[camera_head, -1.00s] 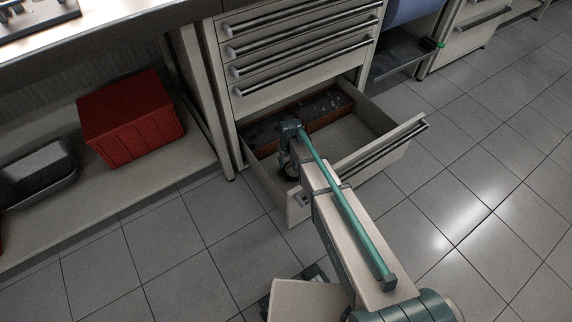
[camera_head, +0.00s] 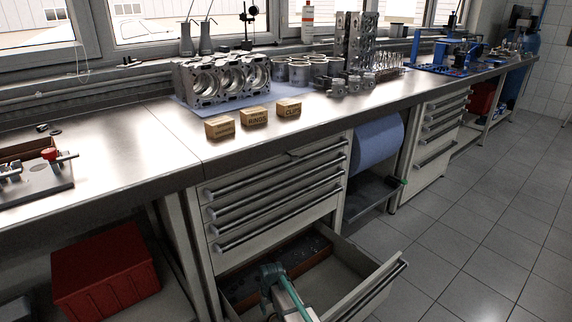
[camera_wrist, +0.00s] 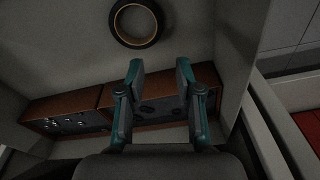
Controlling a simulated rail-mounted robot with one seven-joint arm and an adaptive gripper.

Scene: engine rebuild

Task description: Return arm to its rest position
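My gripper (camera_wrist: 160,82) shows in the wrist view with its two teal-and-dark fingers apart and nothing between them. It is inside or just over the open bottom drawer (camera_head: 372,290). A dark ring with a tan inner edge (camera_wrist: 116,22) lies on the drawer floor beyond the fingertips, apart from them. A brown tray with dark inserts (camera_wrist: 62,124) lies along one side of the drawer.
The workbench (camera_head: 130,165) carries an engine block (camera_head: 222,78) and small boxes (camera_head: 254,116). Closed drawers (camera_head: 275,205) sit above the open one. A red bin (camera_head: 104,270) stands on the lower shelf at left. The floor (camera_head: 470,240) at right is clear.

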